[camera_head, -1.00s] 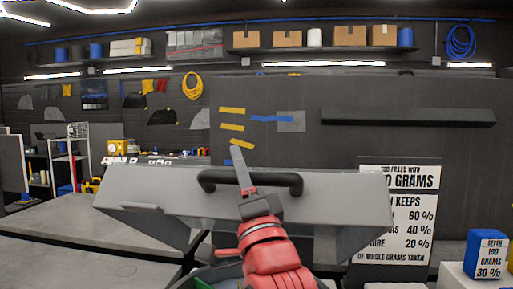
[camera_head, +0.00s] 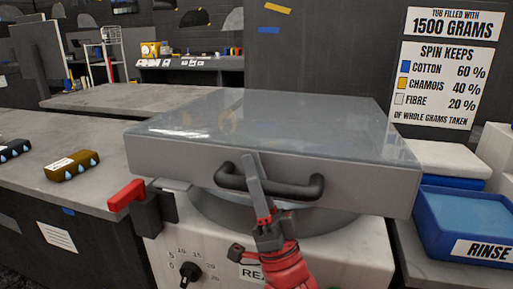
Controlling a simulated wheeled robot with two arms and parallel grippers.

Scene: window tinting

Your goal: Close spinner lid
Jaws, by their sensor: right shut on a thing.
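The spinner lid (camera_head: 270,122) is a grey, glassy-topped slab lying about level over the spinner (camera_head: 215,250). Its dark handle (camera_head: 300,190) runs across the front face. My right gripper (camera_head: 257,185) comes up from below and is shut on the handle near its middle. A grey round rim of the spinner shows under the lid's front edge. I cannot tell whether the lid fully touches it. The spinner's inside is hidden. My left gripper is not in view.
A red-handled latch (camera_head: 128,195) stands at the spinner's front left, by a dial (camera_head: 190,272). A brown block (camera_head: 72,165) lies on the grey counter (camera_head: 60,195) at left. A blue rinse tub (camera_head: 470,225) is at right. A sign (camera_head: 440,80) hangs behind.

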